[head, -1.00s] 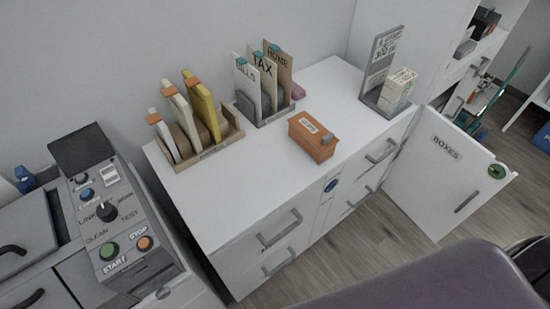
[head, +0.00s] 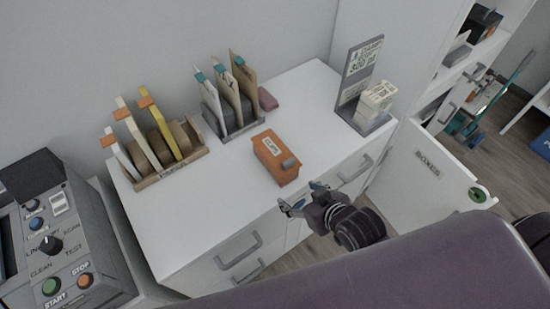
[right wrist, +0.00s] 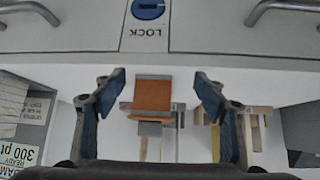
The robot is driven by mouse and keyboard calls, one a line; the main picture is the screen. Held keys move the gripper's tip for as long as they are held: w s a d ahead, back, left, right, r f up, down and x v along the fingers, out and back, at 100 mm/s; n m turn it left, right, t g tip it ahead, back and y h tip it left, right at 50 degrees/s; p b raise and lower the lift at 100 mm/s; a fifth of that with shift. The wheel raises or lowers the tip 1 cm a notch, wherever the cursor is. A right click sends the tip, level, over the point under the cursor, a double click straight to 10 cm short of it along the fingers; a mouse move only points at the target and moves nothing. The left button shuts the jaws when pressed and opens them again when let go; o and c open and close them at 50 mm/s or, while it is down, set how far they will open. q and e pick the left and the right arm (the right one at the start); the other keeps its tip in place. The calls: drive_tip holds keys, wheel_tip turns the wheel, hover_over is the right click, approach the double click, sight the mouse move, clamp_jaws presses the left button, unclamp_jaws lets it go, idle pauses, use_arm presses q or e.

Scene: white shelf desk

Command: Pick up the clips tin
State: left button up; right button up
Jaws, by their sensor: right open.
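The clips tin (head: 270,150) is an orange box with a white label on its top and a grey tab at its right end. It rests on the white desk top near the front edge. My right gripper (head: 294,206) is open and empty, in front of the desk edge and a little below the tin in the head view. In the right wrist view the tin (right wrist: 152,96) shows between the two spread fingers of the gripper (right wrist: 160,82), farther off and not touched. My left gripper is not in view.
A holder with yellow and white folders (head: 158,160) and one with tabbed folders (head: 230,115) stand behind the tin. A sign stand with stacked cards (head: 376,100) is at the right. Drawer handles (head: 240,252) jut from the front. An open door (head: 430,165) stands at right.

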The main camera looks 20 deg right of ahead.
sight(290, 175)
drive_tip(key=w+t, duration=0.1)
drive_tip(key=w+t+y, duration=0.1)
drive_tip(key=w, duration=0.3)
drive_tip(key=shift+a+r+n+t, duration=0.3)
drive_tip(key=shift+a+r+t, duration=0.05)
drive_tip(key=shift+a+t, duration=0.05)
drive_tip(key=shift+w+r+t+y, duration=0.35)
drive_tip(key=shift+w+t+y, duration=0.15)
drive_tip(key=shift+w, duration=0.05)
drive_tip(key=shift+x, duration=1)
drive_tip(key=shift+p+x, duration=0.35)
drive_tip(key=shift+x, duration=2.55)
drive_tip(key=shift+d, duration=0.15)
drive_tip(key=shift+c, duration=0.3)
drive_tip(key=c, duration=1.3)
